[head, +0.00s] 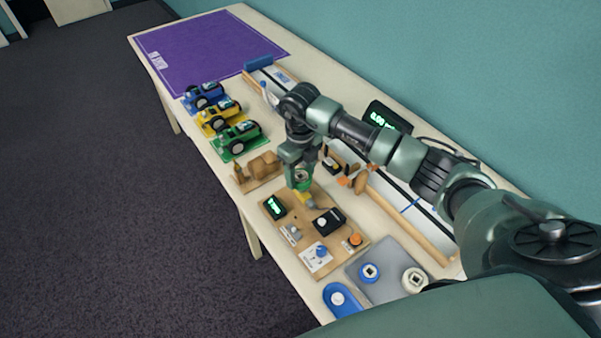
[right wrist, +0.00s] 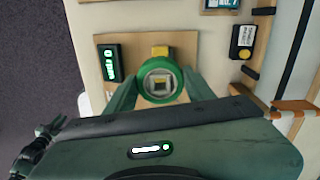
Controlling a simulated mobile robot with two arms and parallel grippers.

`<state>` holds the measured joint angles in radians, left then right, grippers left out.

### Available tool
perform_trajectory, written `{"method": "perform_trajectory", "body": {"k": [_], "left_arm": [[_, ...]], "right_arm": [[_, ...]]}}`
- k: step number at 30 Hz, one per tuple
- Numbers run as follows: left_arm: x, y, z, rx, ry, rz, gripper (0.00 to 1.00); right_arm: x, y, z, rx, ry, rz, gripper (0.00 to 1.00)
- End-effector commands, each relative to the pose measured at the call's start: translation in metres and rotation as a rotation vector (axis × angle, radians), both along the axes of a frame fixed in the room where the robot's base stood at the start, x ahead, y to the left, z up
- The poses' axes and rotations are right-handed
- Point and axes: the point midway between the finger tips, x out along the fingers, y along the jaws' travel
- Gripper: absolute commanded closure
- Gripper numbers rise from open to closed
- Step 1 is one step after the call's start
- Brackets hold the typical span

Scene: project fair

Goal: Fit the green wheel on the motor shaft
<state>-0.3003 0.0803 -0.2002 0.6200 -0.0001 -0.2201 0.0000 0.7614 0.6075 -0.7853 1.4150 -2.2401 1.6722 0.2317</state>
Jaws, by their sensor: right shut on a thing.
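My right gripper (head: 300,181) is shut on the green wheel (right wrist: 141,85) and holds it over the wooden board (head: 350,238). The wheel's round face points up to the right wrist camera, with a finger on each side. A yellow block (right wrist: 160,51), apparently part of the motor, shows just beyond the wheel's rim. A pale square shape shows in the wheel's centre opening. The motor shaft is hidden, and I cannot tell whether the wheel touches it. A dark part, likely my left gripper (right wrist: 43,134), shows at the lower left of the right wrist view; its jaws are unclear.
A grey tray (head: 390,284) holds blue and white wheels. Blue, yellow and green model cars (head: 236,139) stand farther left. A purple mat (head: 212,48) lies clear at the far end.

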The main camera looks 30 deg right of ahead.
Motion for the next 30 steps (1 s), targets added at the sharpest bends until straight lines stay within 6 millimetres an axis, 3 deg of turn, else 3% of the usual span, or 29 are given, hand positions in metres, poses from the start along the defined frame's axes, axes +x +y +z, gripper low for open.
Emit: {"method": "perform_trajectory", "body": {"k": [30], "left_arm": [[0.0009,-0.0005,-0.0053,0.000,-0.001,0.001,0.82]], "right_arm": [[0.0000,-0.0005,-0.0057,0.000,0.000,0.000,0.85]]}}
